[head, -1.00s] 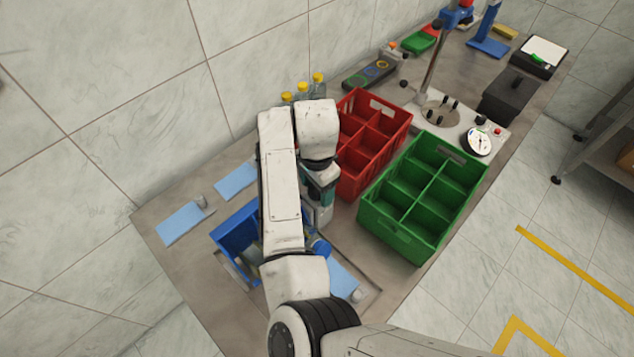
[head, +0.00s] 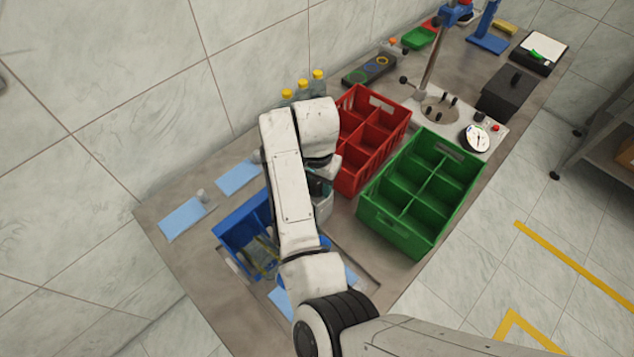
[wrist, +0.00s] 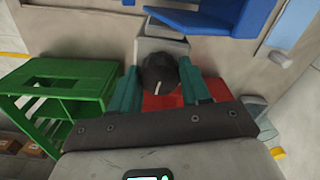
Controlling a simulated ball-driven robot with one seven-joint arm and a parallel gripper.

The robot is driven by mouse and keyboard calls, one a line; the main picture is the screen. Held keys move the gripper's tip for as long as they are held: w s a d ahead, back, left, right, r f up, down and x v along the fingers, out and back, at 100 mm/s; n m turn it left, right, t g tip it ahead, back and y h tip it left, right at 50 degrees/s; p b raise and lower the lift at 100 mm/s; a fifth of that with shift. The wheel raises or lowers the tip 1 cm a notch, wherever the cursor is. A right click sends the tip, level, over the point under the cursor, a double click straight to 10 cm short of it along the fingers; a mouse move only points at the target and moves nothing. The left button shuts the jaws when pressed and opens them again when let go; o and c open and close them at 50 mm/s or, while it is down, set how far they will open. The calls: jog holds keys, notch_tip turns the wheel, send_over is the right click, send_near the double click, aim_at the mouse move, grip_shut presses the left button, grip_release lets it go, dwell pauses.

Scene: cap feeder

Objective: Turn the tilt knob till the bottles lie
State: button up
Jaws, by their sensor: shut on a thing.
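The tilt knob (wrist: 159,74) is black and round with a white mark. In the wrist view it sits on a grey housing (wrist: 160,46), between the two teal fingers of my gripper (wrist: 160,82), which is shut on it. My arm hides the knob in the head view; a bit of my gripper (head: 318,186) shows there. The blue holder (head: 232,233) stands left of my arm, and part of it shows in the wrist view (wrist: 225,17). Clear shapes that look like bottles (head: 262,256) are in it, partly hidden by my arm. I cannot tell their exact tilt.
A red crate (head: 373,103) and a green crate (head: 400,240) with empty compartments stand right of my arm. Several yellow-capped bottles (head: 302,92) stand behind, by the wall. Light blue mats (head: 182,219) lie at the left.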

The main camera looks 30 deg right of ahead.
aim_at(317, 184)
jog(key=shift+c, duration=1)
jog(key=m, duration=0.3)
jog(key=shift+m, duration=0.3)
jog(key=o, duration=1.2)
jog(key=shift+r, duration=3.5)
